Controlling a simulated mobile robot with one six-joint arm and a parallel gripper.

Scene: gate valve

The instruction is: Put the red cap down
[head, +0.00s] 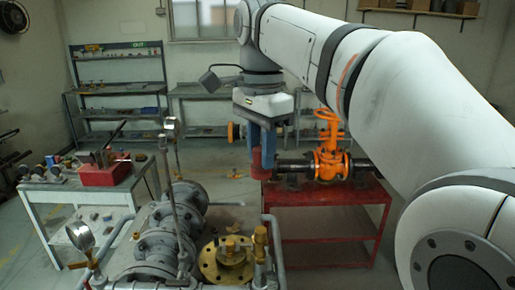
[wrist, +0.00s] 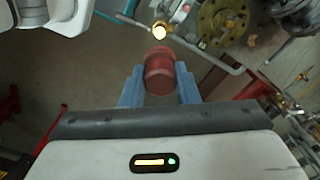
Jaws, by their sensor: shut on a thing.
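The red cap (head: 260,169) is a short dull-red cylinder. It sits between the blue fingers of my gripper (head: 262,150), which is shut on it and points down. In the wrist view the cap (wrist: 160,72) is between the two fingertips (wrist: 159,88), with bare floor and a grey rail showing beyond it. In the head view it overlaps the left end of the red table (head: 325,194); I cannot tell its exact height. The orange gate valve (head: 329,150) stands on that table in a dark horizontal pipe, right of my gripper.
A grey flanged pipe assembly (head: 160,245) with gauges and a brass flange (head: 226,262) fills the front. A left workbench (head: 75,190) holds a red toolbox (head: 104,173) and small parts. Shelving (head: 120,90) stands behind. Floor is open between the left bench and the back shelving.

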